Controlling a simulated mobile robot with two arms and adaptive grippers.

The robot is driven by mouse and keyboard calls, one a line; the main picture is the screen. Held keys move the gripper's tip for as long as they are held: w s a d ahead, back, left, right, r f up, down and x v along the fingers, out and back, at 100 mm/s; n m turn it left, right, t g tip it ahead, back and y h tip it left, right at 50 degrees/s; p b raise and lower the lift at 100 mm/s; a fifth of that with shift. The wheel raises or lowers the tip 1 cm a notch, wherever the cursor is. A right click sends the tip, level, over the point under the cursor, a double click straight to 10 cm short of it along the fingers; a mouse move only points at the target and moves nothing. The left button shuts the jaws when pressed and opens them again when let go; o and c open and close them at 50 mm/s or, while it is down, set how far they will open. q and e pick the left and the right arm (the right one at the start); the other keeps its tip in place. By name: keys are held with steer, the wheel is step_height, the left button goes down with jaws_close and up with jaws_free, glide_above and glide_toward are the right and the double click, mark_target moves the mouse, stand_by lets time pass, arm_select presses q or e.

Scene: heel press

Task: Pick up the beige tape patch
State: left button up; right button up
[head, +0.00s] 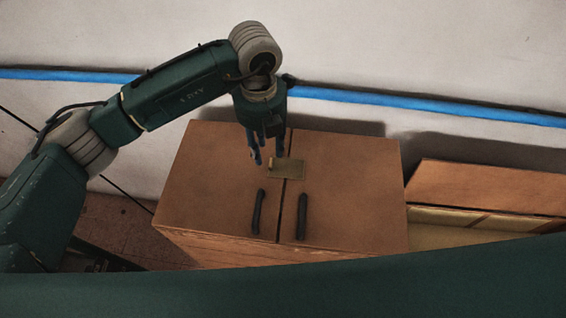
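The beige tape patch (287,170) is a small, flat, olive-beige rectangle. It lies across the seam between the two top panels of a brown box (346,190). My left gripper (268,160) points down at the patch's upper left edge, with its fingers apart. A small tan bit shows between the fingertips, and I cannot tell whether it is part of the patch. I cannot tell whether the fingertips touch the patch. My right gripper is not in view.
Two dark bar-like handles (257,211) (302,216) lie on the box top, one on each side of the seam, just below the patch. An open brown box (480,188) stands at the right. A blue stripe (420,103) runs behind.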

mark_target(269, 160)
arm_select(q)
steer(key=f, duration=0.1)
steer(key=f+p, duration=0.2)
steer(key=shift+s+d+f, duration=0.2)
steer(key=shift+s+f, duration=0.05)
steer(key=shift+f, duration=0.55)
steer(key=c, duration=0.9)
steer(key=shift+o, duration=0.2)
